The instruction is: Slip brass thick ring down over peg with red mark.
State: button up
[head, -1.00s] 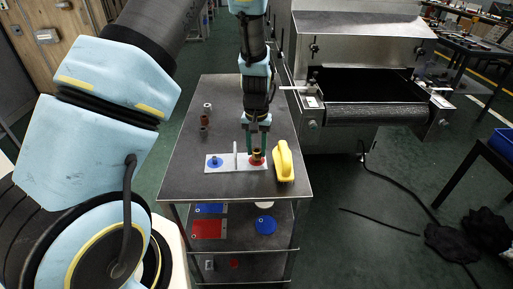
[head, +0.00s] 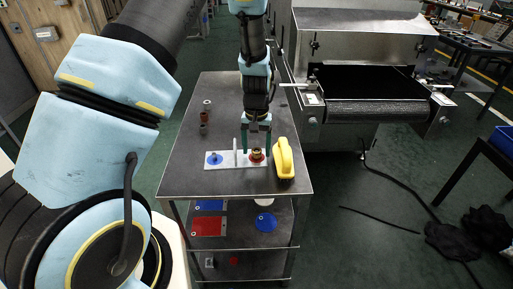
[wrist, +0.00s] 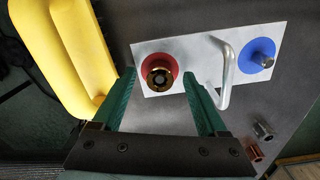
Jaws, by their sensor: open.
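The brass thick ring (wrist: 148,74) sits on the red mark (wrist: 172,62) in the wrist view, and the peg (wrist: 159,74) seems to show inside its hole. In the head view the ring (head: 257,153) rests low over the red mark, at the right end of the white plate (head: 230,165). Whether it lies fully flat is too small to tell. My gripper (wrist: 160,80) is open, with a green finger on each side of the ring and a gap to it. In the head view my gripper (head: 257,146) is just above the plate.
A metal handle (wrist: 230,75) stands mid-plate, beside a blue mark (wrist: 255,50) with its own peg. A yellow curved object (head: 283,158) stands close right of the plate. Grey (head: 207,104) and copper-coloured (head: 204,128) cylindrical pieces stand farther back left. The table's front is clear.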

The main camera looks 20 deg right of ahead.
aim_at(256, 152)
notch_tip(256, 152, up, 11)
jog(key=b, duration=0.2)
dwell(0.3)
jog(key=shift+f, duration=0.1)
jog(key=s+a+r+n, duration=0.1)
jog(key=s+a, duration=0.1)
jog(key=a, duration=0.7)
jog(key=s+a+r+n+t, duration=0.1)
jog(key=s+a+r+n, duration=0.1)
jog(key=a, duration=0.8)
jog(key=s+a+r+n, duration=0.1)
jog(key=s+a+r, duration=0.1)
jog(key=a, duration=0.7)
jog(key=shift+s+a+r+n+t, duration=0.2)
jog(key=shift+s+a+n+t, duration=0.15)
jog(key=shift+s, duration=0.35)
